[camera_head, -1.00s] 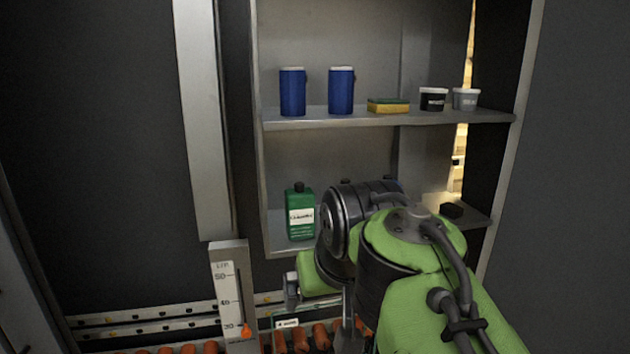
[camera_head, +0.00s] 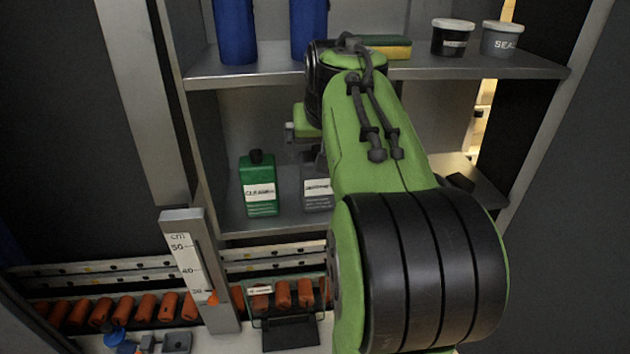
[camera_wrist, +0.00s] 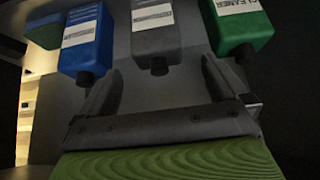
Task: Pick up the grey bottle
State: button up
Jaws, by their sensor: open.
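The grey bottle (camera_head: 317,190) stands on the lower shelf, just right of the green cleaner bottle (camera_head: 260,187). My arm hides its upper part in the head view. In the wrist view the grey bottle (camera_wrist: 154,28) appears upside down, dark cap toward me, between a blue bottle (camera_wrist: 87,40) and the green bottle (camera_wrist: 238,25). My gripper (camera_wrist: 165,80) is open and empty. Its two fingers point toward the bottles, with the grey bottle's cap showing between them. I cannot tell whether either finger touches a bottle. The fingers are hidden in the head view.
The upper shelf (camera_head: 480,66) holds two blue canisters (camera_head: 236,30), a sponge (camera_head: 385,46) and two small tubs (camera_head: 453,38). A ruler post (camera_head: 190,265) and a row of orange cylinders (camera_head: 150,308) stand below. A small black block (camera_head: 460,182) lies at the lower shelf's right.

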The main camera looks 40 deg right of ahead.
aim_at(318, 178)
jog(key=x, duration=0.2)
jog(key=d+x, duration=0.1)
jog(key=x, duration=0.1)
jog(key=shift+r, duration=0.1)
jog(key=x, duration=0.5)
jog(key=shift+w, duration=0.2)
jog(key=shift+s+a, duration=0.15)
jog(key=shift+a, duration=0.05)
jog(key=shift+c, duration=1.1)
jog(key=c, duration=1)
jog(key=shift+c, duration=0.6)
